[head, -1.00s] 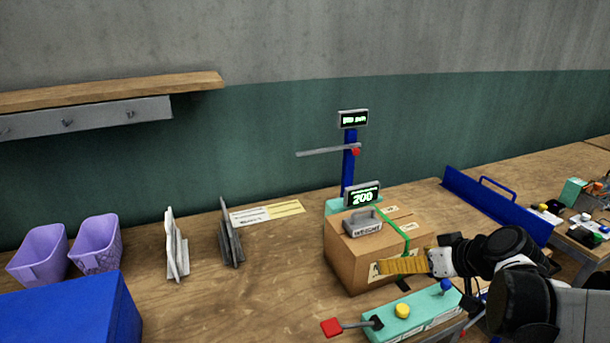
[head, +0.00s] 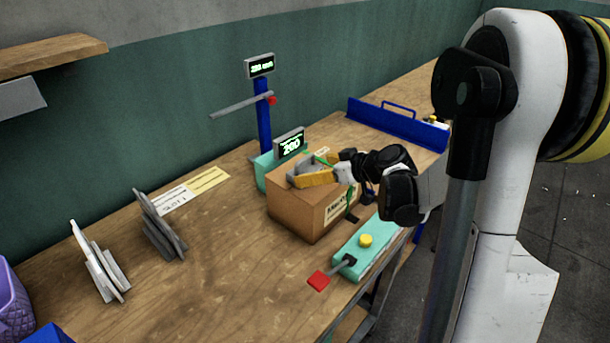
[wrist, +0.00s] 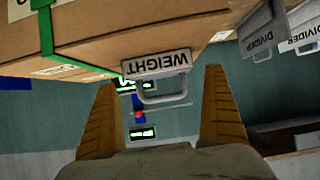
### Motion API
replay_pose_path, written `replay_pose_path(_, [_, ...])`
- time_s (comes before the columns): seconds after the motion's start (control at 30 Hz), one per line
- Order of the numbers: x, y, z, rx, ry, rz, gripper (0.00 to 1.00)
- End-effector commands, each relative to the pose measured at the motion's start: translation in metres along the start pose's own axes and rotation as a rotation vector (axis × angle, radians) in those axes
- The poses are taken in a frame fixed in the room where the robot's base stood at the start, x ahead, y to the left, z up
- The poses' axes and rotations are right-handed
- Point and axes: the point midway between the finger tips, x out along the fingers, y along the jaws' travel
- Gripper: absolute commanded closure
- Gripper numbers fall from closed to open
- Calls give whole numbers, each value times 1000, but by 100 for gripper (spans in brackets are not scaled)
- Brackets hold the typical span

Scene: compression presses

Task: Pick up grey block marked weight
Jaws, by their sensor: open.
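The grey block marked WEIGHT (wrist: 157,65) lies on top of a cardboard box (head: 303,212). It has a handle, which shows between my fingers in the wrist view. In the head view the weight (head: 298,170) is partly hidden behind my gripper (head: 316,178). My gripper, with yellow fingers, also shows in the wrist view (wrist: 163,100). It is open, with one finger on each side of the weight's handle and nothing held. I cannot tell whether the fingers touch the weight.
The box stands on a wooden bench by a blue post (head: 262,115) with displays and a grey bar. A teal control unit (head: 368,248) with a red-ended lever is in front. Grey dividers (head: 160,226) stand at left. Bare bench lies between.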

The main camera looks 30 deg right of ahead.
Motion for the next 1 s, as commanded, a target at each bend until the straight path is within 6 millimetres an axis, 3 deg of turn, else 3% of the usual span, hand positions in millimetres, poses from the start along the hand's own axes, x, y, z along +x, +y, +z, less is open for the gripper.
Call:
replay_pose_path(0.2, [37,1,1,-1,0,-3,0])
replay_pose_path(0.43, [40,2,-1,1,0,0,0])
replay_pose_path(0.47, [40,2,-1,1,0,0,3])
replay_pose_path(0.63, [39,2,-1,1,0,0,54])
replay_pose_path(1.0, [38,2,-3,2,2,0,54])
